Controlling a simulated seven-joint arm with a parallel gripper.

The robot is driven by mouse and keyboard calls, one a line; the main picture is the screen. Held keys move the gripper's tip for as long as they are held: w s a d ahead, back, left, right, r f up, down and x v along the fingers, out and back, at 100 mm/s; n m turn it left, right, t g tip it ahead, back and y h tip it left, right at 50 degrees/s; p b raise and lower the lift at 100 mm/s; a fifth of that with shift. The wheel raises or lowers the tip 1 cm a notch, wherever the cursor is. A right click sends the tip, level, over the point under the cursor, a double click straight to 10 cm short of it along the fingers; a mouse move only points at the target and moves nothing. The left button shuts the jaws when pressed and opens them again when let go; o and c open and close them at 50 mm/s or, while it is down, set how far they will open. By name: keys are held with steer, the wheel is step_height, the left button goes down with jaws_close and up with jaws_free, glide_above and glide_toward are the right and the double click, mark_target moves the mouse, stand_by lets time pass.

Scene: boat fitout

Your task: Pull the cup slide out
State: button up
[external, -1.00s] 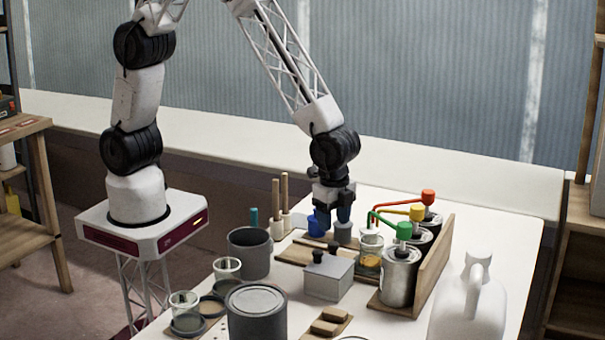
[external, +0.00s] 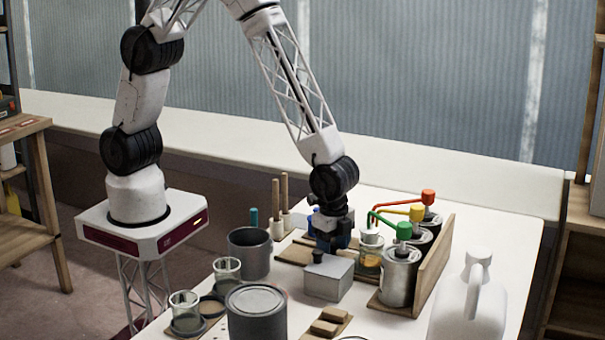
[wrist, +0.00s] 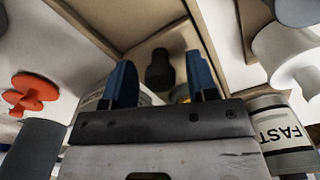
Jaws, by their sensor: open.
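A clear cup with amber contents (external: 369,257) stands below the coloured pump spouts, on a wooden board (external: 296,254) that runs left behind a grey box. I cannot tell which part of this is the slide. My gripper (external: 331,245) is open and low, left of the cup and just behind the grey box. In the wrist view, the two blue fingers of my gripper (wrist: 162,82) stand apart, with a dark knob (wrist: 159,70) showing between and beyond them. I cannot tell whether they touch it. My wrist hides part of the board in the external view.
The grey box (external: 329,278) with a dark knob on top stands just in front. Pump cans (external: 399,278) with red, yellow and green heads stand at the right against a wooden panel. A grey pot (external: 250,254) and a white jug (external: 470,305) stand nearby.

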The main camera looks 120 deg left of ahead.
steer(key=shift+c, duration=0.3)
jaws_close()
steer(key=shift+s, duration=0.1)
steer(key=shift+s, duration=2)
steer(key=shift+o, duration=0.3)
jaws_free()
steer(key=shift+r, duration=0.15)
